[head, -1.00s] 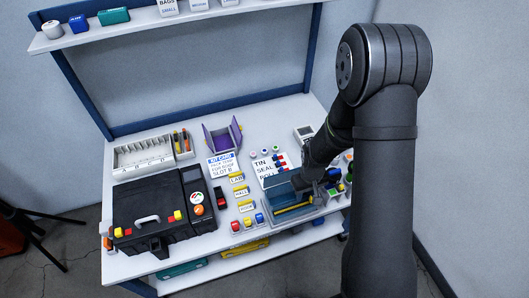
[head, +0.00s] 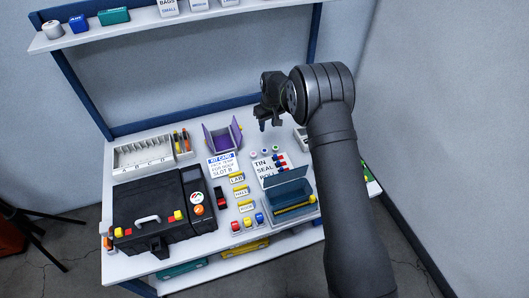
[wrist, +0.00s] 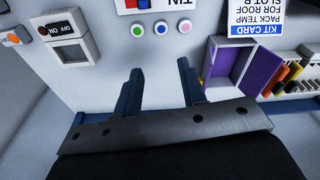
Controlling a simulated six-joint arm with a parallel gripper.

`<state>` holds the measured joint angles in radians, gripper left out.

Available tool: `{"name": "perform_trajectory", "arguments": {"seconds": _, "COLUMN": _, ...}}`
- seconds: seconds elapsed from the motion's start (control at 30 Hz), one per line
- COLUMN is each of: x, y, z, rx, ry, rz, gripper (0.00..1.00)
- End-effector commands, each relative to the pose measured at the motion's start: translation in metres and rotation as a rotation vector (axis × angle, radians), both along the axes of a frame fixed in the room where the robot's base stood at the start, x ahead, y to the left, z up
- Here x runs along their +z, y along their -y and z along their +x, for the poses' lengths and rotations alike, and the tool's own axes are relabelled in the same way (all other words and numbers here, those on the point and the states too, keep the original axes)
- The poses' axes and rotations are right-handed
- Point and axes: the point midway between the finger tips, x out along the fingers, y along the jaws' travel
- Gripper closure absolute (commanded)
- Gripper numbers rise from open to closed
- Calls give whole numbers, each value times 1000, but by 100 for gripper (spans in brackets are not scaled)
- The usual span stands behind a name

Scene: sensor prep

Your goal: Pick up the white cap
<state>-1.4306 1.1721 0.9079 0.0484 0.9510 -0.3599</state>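Three small round caps with white rims lie in a row on the table just behind the TIN SEAL card. In the wrist view their centres look green (wrist: 138,30), blue (wrist: 161,28) and pink (wrist: 184,26); in the head view they are tiny pale discs (head: 265,151). I cannot tell which one is the white cap; none looks plain white. My gripper (head: 268,124) is raised above the back of the table, apart from the caps. In the wrist view its two fingers (wrist: 159,84) are spread with nothing between them.
A purple holder (head: 222,138) and the kit card (head: 223,166) stand left of the caps. The TIN SEAL card (head: 270,169) and an open blue-grey bin (head: 290,206) lie in front. An ON/OFF switch box (wrist: 68,38) is nearby. A black case (head: 155,215) fills the front left.

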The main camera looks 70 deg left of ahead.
Motion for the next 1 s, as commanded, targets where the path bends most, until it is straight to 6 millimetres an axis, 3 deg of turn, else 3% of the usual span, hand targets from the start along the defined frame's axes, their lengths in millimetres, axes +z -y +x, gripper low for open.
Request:
{"name": "perform_trajectory", "arguments": {"seconds": 0.17, "x": -23, "y": -4, "z": -1, "rx": 4, "ry": -1, "rz": 1, "gripper": 62}}
{"name": "perform_trajectory", "arguments": {"seconds": 0.6, "x": -105, "y": -14, "z": -3, "rx": 3, "ry": 0, "rz": 2, "gripper": 62}}
{"name": "perform_trajectory", "arguments": {"seconds": 1.0, "x": -139, "y": -15, "z": -5, "rx": 3, "ry": 0, "rz": 1, "gripper": 62}}
